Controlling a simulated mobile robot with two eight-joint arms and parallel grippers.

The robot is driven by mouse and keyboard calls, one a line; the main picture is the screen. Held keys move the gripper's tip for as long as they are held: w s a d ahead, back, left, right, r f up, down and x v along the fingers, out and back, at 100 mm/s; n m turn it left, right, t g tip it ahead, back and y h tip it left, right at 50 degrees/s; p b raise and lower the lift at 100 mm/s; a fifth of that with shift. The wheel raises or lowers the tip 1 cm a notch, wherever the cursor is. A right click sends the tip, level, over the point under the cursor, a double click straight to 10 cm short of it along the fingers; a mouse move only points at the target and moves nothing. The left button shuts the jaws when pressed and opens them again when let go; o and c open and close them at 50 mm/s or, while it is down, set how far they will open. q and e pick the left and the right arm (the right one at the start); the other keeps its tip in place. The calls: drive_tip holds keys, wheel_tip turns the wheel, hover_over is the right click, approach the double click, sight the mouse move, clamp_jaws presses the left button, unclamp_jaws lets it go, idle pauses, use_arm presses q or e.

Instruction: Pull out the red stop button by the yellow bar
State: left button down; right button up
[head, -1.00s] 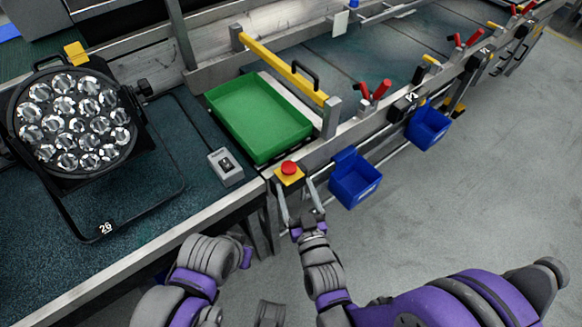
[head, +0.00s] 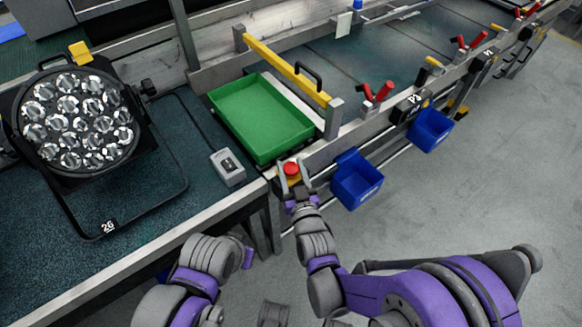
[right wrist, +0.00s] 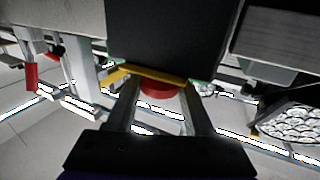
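The red stop button (head: 291,169) sits on a yellow base at the bench's front edge, near the corner of the green tray. The yellow bar (head: 284,67), with a black handle, spans behind the tray. My right gripper (head: 290,164) is open, with one finger on each side of the button. In the right wrist view the button (right wrist: 161,90) shows between the fingertips of the right gripper (right wrist: 161,95), below a yellow edge. I cannot tell whether the fingers touch it. My left arm is at the lower left; its fingers do not show.
The green tray (head: 258,112) lies behind the button. A grey switch box (head: 228,167) and a large lamp (head: 78,120) are to the left. Blue bins (head: 357,181) hang on the front rail to the right. Red-handled clamps (head: 376,93) line the rail.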

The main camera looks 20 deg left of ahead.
clamp_jaws()
drive_tip(key=shift+r+p, duration=0.4)
drive_tip(key=shift+r, duration=0.3)
drive_tip(key=o, duration=0.6)
unclamp_jaws()
drive_tip(key=shift+f, duration=0.1)
drive_tip(key=v, duration=1)
drive_tip(key=shift+s+d, duration=0.2)
drive_tip(key=shift+s, duration=0.15)
